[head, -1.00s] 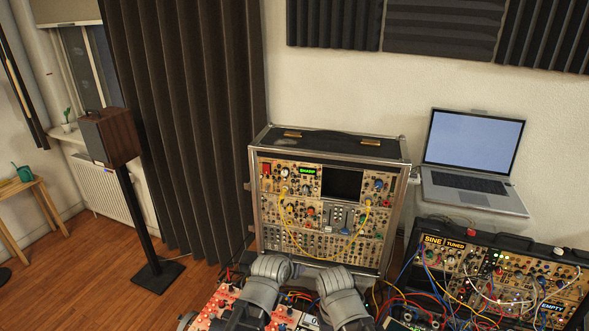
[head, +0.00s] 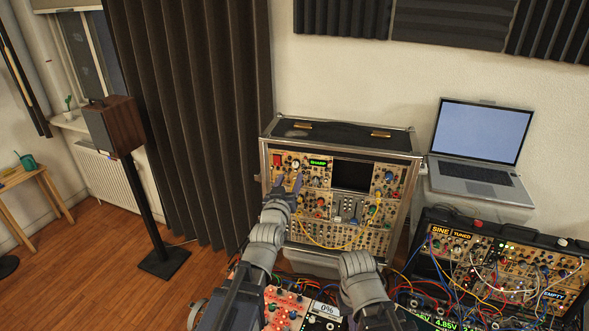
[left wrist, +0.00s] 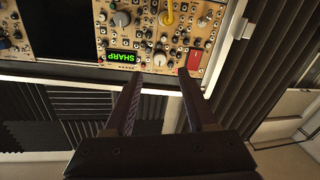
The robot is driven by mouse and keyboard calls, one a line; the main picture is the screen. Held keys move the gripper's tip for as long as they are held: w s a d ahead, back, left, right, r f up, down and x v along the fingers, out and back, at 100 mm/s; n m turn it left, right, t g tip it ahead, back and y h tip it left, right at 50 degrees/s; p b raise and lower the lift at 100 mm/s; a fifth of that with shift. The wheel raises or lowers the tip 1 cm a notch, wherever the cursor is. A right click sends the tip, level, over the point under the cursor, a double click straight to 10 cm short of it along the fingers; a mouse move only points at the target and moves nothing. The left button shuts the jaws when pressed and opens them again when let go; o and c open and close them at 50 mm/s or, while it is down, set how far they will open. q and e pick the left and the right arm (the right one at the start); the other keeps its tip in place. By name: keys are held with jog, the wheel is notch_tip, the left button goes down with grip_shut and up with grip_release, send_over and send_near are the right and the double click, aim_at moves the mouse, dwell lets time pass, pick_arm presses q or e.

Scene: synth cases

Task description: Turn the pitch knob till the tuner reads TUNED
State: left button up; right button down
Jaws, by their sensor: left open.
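The tuner display (head: 318,162) is on the upper left of the modular synth case in the head view and reads SHARP in green. It also shows upside down in the left wrist view (left wrist: 123,57). A pale round knob (head: 296,165), which looks like the pitch knob, sits beside it. In the left wrist view this knob (left wrist: 160,58) lies just beyond and between the fingertips, apart from them. My left gripper (head: 288,181) is open and empty in front of the panel, slightly below the knob; its fingers also show in the left wrist view (left wrist: 161,79). My right gripper is out of view.
A yellow cable (head: 322,247) loops across the lower panel. A red block (left wrist: 195,60) is close beside the knob. A laptop (head: 478,180) stands at right. A second synth case (head: 490,250) showing SINE and TUNED, with many cables, is at lower right.

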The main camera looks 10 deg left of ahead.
aim_at(295, 166)
pick_arm(q)
jog(key=w, duration=0.6)
jog(key=shift+w, duration=0.25)
jog(key=shift+s, duration=0.1)
grip_shut()
